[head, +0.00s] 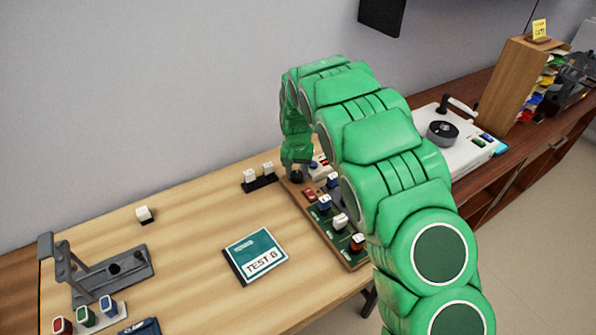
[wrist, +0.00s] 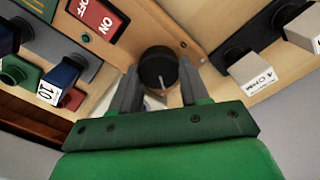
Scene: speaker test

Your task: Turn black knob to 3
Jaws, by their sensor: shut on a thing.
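The black knob (wrist: 158,68) sits on the wooden board, seen between the two grey fingers in the wrist view. My gripper (wrist: 160,84) is shut on it, with one finger on each side. The knob's number marks cannot be read; the fingers and gripper body cover much of the area around it. In the head view the knob (head: 297,177) is a small dark shape under the tip of my green arm, at the board's far left corner. My gripper is mostly hidden there.
A red ON/OFF switch (wrist: 98,20) is close by the knob. Blue, green and white plug blocks stand on the board (head: 350,264). A black holder with two white blocks (head: 259,183) is left of it. A TEST B booklet (head: 255,256) lies on the table.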

